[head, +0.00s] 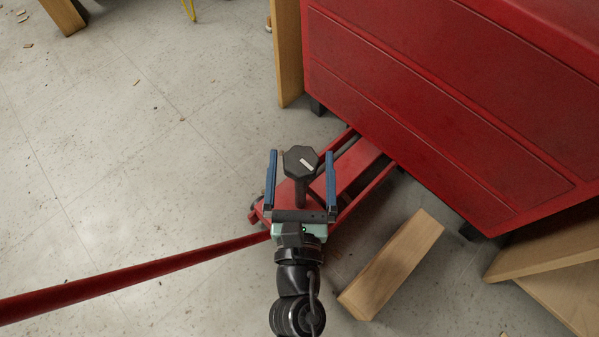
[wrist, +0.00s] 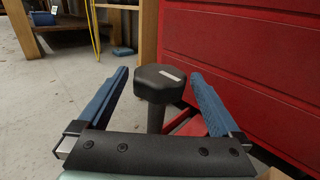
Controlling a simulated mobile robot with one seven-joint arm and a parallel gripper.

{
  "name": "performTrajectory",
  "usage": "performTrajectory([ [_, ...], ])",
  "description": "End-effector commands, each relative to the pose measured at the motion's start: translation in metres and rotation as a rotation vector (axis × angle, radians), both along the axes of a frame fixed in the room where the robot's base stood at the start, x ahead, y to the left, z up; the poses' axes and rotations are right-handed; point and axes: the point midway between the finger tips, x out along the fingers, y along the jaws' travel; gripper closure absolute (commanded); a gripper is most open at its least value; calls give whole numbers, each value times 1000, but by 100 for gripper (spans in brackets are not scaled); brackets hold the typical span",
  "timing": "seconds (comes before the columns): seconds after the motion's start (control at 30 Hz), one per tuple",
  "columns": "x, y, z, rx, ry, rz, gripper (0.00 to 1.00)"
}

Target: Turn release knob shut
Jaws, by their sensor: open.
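The release knob (head: 300,161) is a black, many-sided head on a dark post, with a pale mark on its top. It rises from a red floor jack (head: 365,172) in the head view. My gripper (head: 302,153) is open, with one blue finger on each side of the knob and a gap to both. In the wrist view the knob (wrist: 160,84) stands upright between the spread fingers of my gripper (wrist: 162,72). The lower part of its post is hidden behind the gripper's palm.
The jack's long red handle (head: 140,277) runs to the lower left. A red cabinet (head: 440,100) stands close behind, at the right. A wooden block (head: 392,264) lies on the floor to the right of my arm. The floor at left is mostly clear.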

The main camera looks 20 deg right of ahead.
Motion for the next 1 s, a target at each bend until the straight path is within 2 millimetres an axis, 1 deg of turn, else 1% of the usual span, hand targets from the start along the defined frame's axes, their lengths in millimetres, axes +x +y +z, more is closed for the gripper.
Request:
performTrajectory([
  [0.03,-8,3,-1,7,2,-6,0],
  [0.5,-69,34,1,4,1,-2,0],
  [0.7,-82,40,1,1,0,-1,0],
  [1.0,-83,41,1,0,-1,-1,0],
])
